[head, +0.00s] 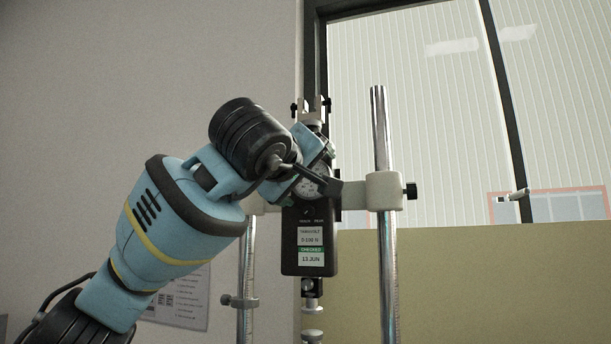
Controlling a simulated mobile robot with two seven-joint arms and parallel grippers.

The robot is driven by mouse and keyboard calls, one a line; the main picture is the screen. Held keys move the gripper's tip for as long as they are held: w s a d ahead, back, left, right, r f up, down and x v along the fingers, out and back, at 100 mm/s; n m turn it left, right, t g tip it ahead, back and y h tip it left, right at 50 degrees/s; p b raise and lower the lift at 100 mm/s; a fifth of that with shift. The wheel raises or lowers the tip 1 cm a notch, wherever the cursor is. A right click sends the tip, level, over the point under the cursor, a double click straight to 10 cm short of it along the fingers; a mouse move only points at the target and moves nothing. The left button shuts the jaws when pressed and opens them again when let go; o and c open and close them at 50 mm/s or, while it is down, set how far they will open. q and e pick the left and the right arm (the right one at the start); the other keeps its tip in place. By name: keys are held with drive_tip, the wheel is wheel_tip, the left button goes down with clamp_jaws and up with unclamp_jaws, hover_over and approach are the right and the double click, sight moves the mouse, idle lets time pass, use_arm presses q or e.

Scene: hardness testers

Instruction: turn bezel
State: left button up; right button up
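A black force gauge (309,240) with a labelled lower body is held upright between two chrome posts. Its round dial (306,188), where the bezel sits, is partly visible; my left arm and hand cover most of its upper left part. My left gripper (318,174) reaches in from the left and is right at the dial. Its dark fingers overlap the dial's edge in this view. I cannot tell whether they touch the bezel or how far apart they are. My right gripper is not in view.
A right chrome post (381,250) carries a pale clamp (384,191) with a black knob. The left post (246,270) stands behind my arm, with a small clamp low down. A notice sheet (184,300) is on the wall. Space right of the stand looks clear.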

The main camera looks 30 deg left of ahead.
use_arm(q)
drive_tip(key=v, duration=0.7)
drive_tip(key=shift+s, duration=0.4)
idle(0.3)
